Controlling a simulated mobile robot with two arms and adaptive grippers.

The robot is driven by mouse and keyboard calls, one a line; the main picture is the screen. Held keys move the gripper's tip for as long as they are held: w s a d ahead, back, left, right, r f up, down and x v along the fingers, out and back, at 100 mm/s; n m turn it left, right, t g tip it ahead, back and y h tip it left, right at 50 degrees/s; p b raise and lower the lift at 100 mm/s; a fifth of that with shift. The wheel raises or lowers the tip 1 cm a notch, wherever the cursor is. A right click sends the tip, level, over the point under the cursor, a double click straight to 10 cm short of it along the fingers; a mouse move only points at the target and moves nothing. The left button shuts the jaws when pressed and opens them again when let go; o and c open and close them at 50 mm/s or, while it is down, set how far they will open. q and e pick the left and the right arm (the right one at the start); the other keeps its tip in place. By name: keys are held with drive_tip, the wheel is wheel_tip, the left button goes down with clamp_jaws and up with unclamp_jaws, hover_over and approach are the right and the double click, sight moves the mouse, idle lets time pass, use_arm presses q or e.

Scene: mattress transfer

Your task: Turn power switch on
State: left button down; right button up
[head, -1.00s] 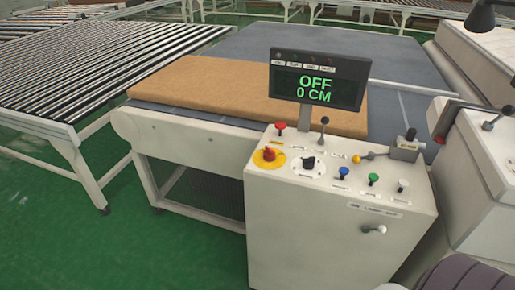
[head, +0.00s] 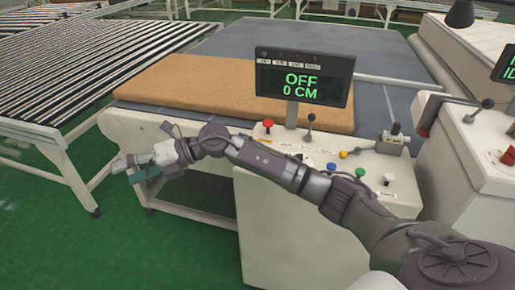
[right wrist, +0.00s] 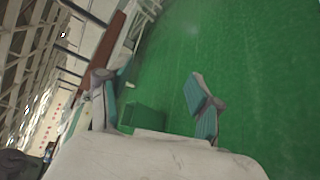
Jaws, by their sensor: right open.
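The white control box (head: 400,190) stands right of centre in the head view. Its display (head: 303,80) reads OFF and 0 CM. On its top, a red knob (head: 268,125), a black lever (head: 310,124), a blue knob (head: 332,167), a green knob (head: 360,172) and a white knob (head: 388,179) show. In the right wrist view the gripper's fingers (right wrist: 158,100) are apart over green floor.
A brown mattress (head: 200,85) lies on the grey table (head: 370,55) behind the box. A roller conveyor (head: 70,70) is at the left. A second control box (head: 450,140) with a lever stands at the right. Green floor (head: 50,220) is free at lower left.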

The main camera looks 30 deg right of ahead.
drive_tip(key=w+d+f+n+g+h, duration=0.1)
drive_tip(key=w+d+h, duration=0.1)
drive_tip(key=d+h, duration=0.35)
drive_tip(key=w+d+f+g+h, duration=0.1)
drive_tip(key=w+d+h, duration=0.1)
drive_tip(key=d, duration=0.6)
drive_tip(key=s+d+r+m+g+h, duration=0.1)
drive_tip(key=s+d+r+h, duration=0.2)
drive_tip(key=d, duration=0.8)
drive_tip(key=d+r+m+g+h, duration=0.2)
drive_tip(key=d+r+h, duration=0.15)
drive_tip(key=d, duration=0.75)
drive_tip(key=shift+h, duration=0.4)
drive_tip(key=f, duration=0.4)
drive_tip(key=f+p, duration=0.1)
drive_tip(key=f, duration=0.4)
drive_tip(key=f+p, duration=0.1)
drive_tip(key=f, duration=0.4)
drive_tip(key=shift+s+a, duration=0.1)
drive_tip(key=shift+a, duration=0.15)
drive_tip(key=c, duration=1.1)
drive_tip(key=shift+c, duration=0.2)
